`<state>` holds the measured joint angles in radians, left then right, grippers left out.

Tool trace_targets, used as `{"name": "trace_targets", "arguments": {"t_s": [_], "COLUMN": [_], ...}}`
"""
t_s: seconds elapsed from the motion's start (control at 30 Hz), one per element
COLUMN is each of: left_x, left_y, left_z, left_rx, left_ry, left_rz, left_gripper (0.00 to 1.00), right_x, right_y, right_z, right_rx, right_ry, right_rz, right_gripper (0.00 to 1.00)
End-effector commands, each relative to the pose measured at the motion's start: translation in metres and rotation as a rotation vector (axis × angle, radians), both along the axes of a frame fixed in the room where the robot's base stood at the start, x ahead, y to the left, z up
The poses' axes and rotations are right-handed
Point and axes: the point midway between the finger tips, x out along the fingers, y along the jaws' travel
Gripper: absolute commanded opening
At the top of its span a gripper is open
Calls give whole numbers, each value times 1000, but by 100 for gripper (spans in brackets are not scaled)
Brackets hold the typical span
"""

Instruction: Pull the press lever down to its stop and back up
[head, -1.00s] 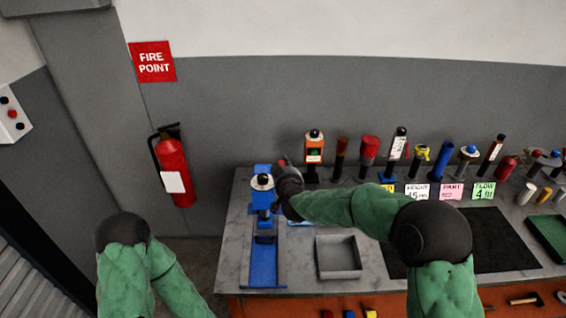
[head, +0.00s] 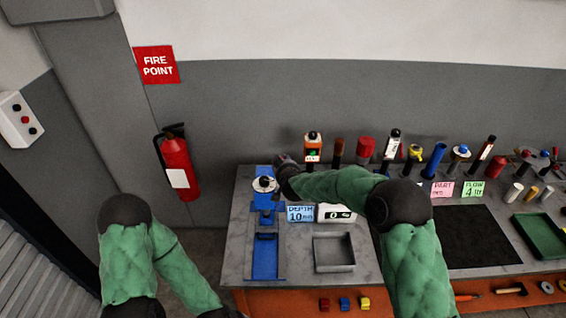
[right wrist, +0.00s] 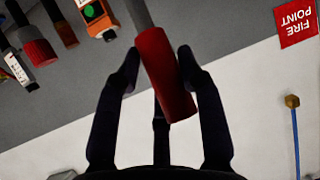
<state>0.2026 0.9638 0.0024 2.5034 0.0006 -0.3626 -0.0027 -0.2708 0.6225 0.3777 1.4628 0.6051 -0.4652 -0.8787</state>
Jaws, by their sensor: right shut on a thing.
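The blue press (head: 264,258) stands at the left end of the bench, with a round pale head with a dark top. My right gripper (head: 283,161) is just right of and behind the press head. In the right wrist view it is shut on the red grip of the press lever (right wrist: 163,75), whose grey rod runs off the top edge. The lever is hidden behind my gripper in the head view. A card reading DEPTH 10 (head: 300,214) and a white display showing 0 (head: 336,213) are right of the press. My left arm is at lower left, its gripper out of view.
An empty grey tray (head: 334,266) sits right of the press, beside a black mat (head: 475,240). Several upright tools and cylinders line the back of the bench. A fire extinguisher (head: 177,165) hangs on the wall at left.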

Motion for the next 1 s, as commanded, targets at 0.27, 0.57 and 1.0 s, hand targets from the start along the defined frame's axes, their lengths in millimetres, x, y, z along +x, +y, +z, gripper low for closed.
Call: {"name": "trace_targets", "arguments": {"t_s": [0.27, 0.57, 1.0], "left_x": [0, 0, 0], "left_y": [0, 0, 0], "left_z": [1, 1, 1], "left_rx": [0, 0, 0], "left_ry": [0, 0, 0], "left_rz": [0, 0, 0], "left_gripper": [40, 40, 40], "right_x": [3, 2, -7], "right_y": [0, -1, -2], "right_z": [5, 4, 8], "right_rx": [12, 10, 5], "right_ry": [-2, -4, -2], "right_rz": [-6, -6, -4], "right_gripper": [0, 64, 64]}}
